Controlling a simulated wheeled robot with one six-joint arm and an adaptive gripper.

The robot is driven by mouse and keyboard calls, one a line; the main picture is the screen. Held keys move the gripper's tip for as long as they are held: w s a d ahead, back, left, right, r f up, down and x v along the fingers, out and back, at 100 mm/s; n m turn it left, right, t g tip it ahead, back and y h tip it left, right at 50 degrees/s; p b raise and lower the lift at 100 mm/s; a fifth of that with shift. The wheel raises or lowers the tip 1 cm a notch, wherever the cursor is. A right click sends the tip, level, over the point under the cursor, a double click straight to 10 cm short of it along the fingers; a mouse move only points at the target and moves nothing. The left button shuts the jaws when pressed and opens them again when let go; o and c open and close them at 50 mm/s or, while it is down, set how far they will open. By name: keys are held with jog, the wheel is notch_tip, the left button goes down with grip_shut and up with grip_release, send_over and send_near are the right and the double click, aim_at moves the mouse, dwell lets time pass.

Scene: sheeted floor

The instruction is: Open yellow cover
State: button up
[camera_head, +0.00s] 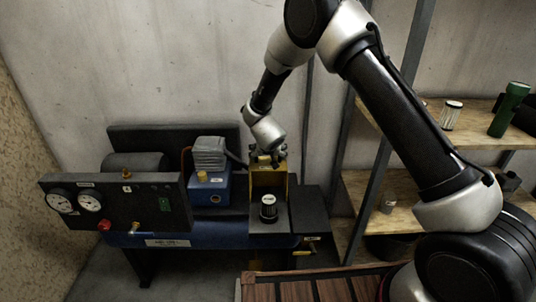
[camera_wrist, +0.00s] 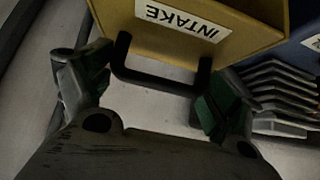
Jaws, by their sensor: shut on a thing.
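The yellow cover (camera_head: 268,178) stands upright at the right end of the machine, with its hollow side toward the head camera. A black cylinder with a pale top (camera_head: 268,207) shows uncovered in front of it. In the wrist view the yellow cover (camera_wrist: 245,22) carries an "INTAKE" label and a black handle (camera_wrist: 155,82). My gripper (camera_head: 264,157) is at the cover's top edge. The exact contact is dim.
A gauge panel (camera_head: 110,205) and a blue unit with a grey finned top (camera_head: 210,188) stand left of the cover. Wooden shelves (camera_head: 400,190) with a metal post are at the right. A slatted wooden surface (camera_head: 310,287) is in front. The wall is close behind.

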jog(key=shift+w+r, duration=0.1)
jog(key=o, duration=1.2)
jog(key=shift+c, duration=0.2)
jog(key=v, duration=1.2)
